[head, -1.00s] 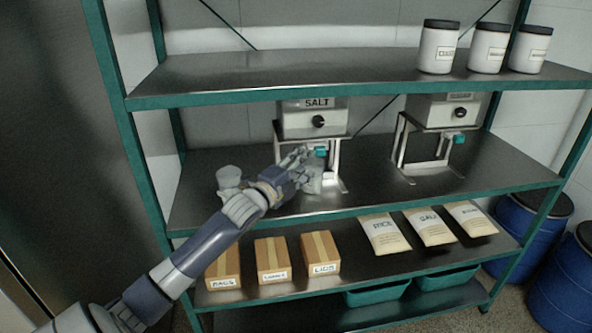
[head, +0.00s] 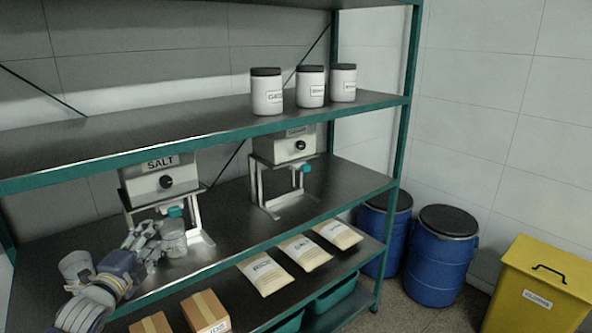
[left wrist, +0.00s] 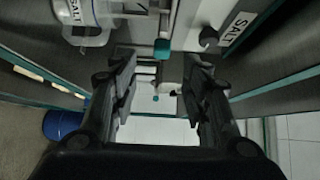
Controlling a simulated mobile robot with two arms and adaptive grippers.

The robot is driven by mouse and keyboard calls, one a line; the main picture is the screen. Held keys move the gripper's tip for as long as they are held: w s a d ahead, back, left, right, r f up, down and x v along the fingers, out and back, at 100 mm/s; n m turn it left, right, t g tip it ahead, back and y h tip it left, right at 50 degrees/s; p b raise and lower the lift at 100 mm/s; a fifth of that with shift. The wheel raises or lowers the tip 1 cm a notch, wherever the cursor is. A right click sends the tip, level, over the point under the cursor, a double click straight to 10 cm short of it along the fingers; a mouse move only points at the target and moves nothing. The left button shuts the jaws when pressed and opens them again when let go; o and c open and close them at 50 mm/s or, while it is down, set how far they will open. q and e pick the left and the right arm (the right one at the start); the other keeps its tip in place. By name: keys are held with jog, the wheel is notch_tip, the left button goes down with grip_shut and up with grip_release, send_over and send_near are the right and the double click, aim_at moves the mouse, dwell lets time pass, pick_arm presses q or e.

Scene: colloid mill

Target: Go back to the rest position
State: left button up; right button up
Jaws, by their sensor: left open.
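My left gripper (head: 143,241) is over the middle shelf, in front of the salt dispenser (head: 160,182). It is open, and in the left wrist view its two fingers (left wrist: 157,88) stand apart with nothing between them. A clear container (head: 173,238) stands under the salt dispenser, just right of the gripper in the head view. A container labelled SALT (left wrist: 88,20) shows at the upper left of the left wrist view. Another clear container (head: 77,268) stands left of the gripper, partly hidden by my arm. My right gripper is not in view.
A second dispenser (head: 285,150) stands to the right. Three black-lidded jars (head: 310,88) are on the upper shelf. Labelled bags (head: 304,252) and boxes (head: 205,312) lie on the lower shelf. Blue drums (head: 437,258) and a yellow bin (head: 538,290) stand at the right.

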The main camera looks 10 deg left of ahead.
pick_arm(q)
jog(key=s+d+f+n+g, duration=0.3)
jog(key=s+d+f, duration=0.3)
jog(key=f, duration=0.3)
jog(key=s+d+f+n+g, duration=0.45)
jog(key=d+f, duration=0.25)
jog(key=f, duration=0.3)
jog(key=s+d+f+n+g+h, duration=0.15)
jog(key=s+d, duration=0.25)
jog(key=s, duration=0.4)
jog(key=s+d+f+n+g, duration=0.3)
jog(key=s+d, duration=0.1)
jog(key=s, duration=0.3)
jog(key=s+d+f+n+g, duration=0.2)
jog(key=s+d+n, duration=0.15)
jog(key=s, duration=0.45)
notch_tip(320, 180, down, 26)
jog(key=s+g, duration=0.2)
jog(key=s+a+f+g+b, duration=0.1)
jog(key=s+a+f, duration=0.1)
jog(key=s+f, duration=1.5)
jog(key=shift+a+f+m+b, duration=0.15)
jog(key=shift+f+m+b, duration=0.15)
jog(key=shift+f+m, duration=0.15)
